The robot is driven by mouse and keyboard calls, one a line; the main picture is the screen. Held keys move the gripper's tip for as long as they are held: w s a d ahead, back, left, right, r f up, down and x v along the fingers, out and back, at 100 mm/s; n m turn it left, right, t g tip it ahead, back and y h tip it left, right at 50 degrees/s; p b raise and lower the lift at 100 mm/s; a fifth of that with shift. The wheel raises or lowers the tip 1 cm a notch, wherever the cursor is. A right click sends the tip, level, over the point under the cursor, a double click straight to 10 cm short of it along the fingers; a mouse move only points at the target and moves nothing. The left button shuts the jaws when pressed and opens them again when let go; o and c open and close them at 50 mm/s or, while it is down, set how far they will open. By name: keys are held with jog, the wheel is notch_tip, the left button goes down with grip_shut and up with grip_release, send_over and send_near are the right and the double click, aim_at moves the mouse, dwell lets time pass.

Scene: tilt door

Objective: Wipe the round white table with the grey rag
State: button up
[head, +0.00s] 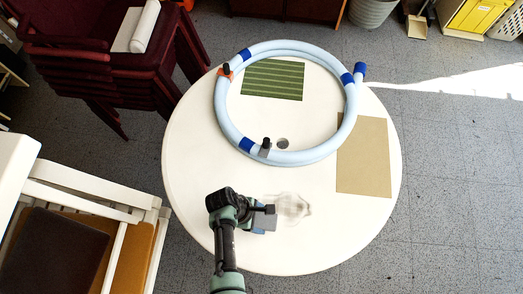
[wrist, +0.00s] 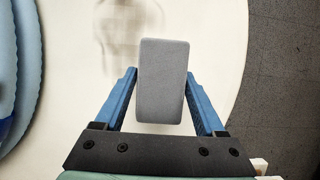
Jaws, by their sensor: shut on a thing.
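The round white table (head: 190,150) fills the middle of the head view, and its white top (wrist: 222,40) also shows in the wrist view. My gripper (head: 262,217) is over the near part of the table. In the wrist view, its two blue fingers (wrist: 162,75) are shut on the grey rag (wrist: 163,82), which looks like a flat rounded block. Whether the rag touches the table I cannot tell. A faint grey smudge (head: 291,207) lies on the table just right of my gripper. In the wrist view the smudge (wrist: 128,22) is beyond the rag.
A pale blue hose ring (head: 222,113) with dark blue bands lies on the far half of the table. A green striped mat (head: 273,79) and a tan sheet (head: 364,160) lie there too. Dark red chairs (head: 75,65) stand at the left. The table's near right is clear.

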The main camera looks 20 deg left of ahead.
jog(key=shift+r+p, duration=1.25)
jog(key=shift+r, duration=0.4)
